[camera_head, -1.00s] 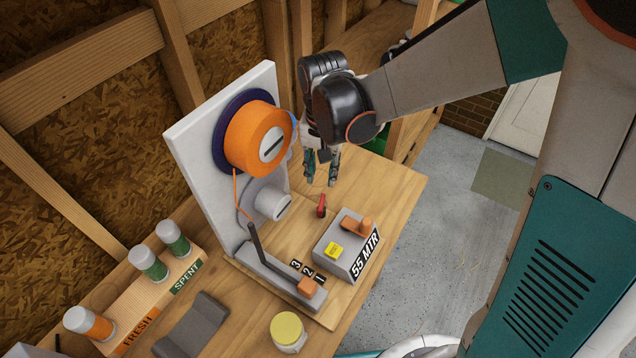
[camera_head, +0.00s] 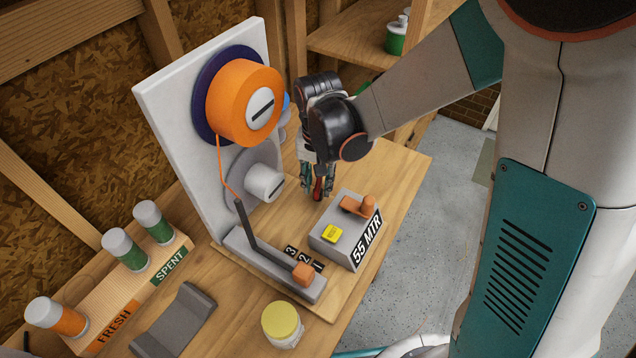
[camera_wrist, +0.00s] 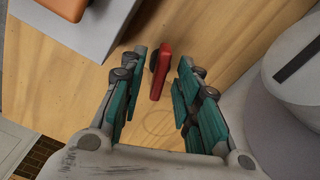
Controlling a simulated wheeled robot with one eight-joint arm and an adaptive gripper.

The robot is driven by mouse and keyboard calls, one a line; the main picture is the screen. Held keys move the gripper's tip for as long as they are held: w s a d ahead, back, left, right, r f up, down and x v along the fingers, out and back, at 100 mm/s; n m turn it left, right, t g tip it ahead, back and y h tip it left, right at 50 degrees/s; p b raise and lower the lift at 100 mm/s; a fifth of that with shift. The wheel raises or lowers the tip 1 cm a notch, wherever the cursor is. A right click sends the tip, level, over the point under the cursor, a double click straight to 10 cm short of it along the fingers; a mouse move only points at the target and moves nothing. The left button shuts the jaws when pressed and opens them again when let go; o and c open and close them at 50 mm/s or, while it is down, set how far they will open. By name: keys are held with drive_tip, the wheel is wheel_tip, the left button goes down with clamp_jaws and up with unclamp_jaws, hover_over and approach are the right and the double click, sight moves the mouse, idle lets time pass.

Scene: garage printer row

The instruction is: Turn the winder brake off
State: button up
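The red lever (camera_head: 317,188), which looks like the winder brake, stands on the wooden bench behind the grey box. It also shows in the wrist view (camera_wrist: 160,72), upright between my fingers with a gap on each side. My gripper (camera_head: 317,190) points down at the lever; in the wrist view it is open (camera_wrist: 160,90), with teal finger pads either side of the lever. The winder (camera_head: 160,95) is a white upright panel with an orange spool (camera_head: 240,100) and a lower grey hub (camera_head: 264,183). The lever's base is partly hidden by my fingers in the head view.
A grey box marked 55 MTR (camera_head: 330,250) with an orange handle (camera_head: 365,206) and yellow button stands close in front of my gripper. A long dark arm (camera_head: 255,235) with an orange knob lies left.

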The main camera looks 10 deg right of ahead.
drive_tip(key=shift+c, duration=0.2)
clamp_jaws()
drive_tip(key=shift+n, duration=0.5)
drive_tip(key=n, duration=0.5)
drive_tip(key=shift+n, duration=0.3)
drive_tip(key=n, duration=0.3)
drive_tip(key=shift+n, duration=2.1)
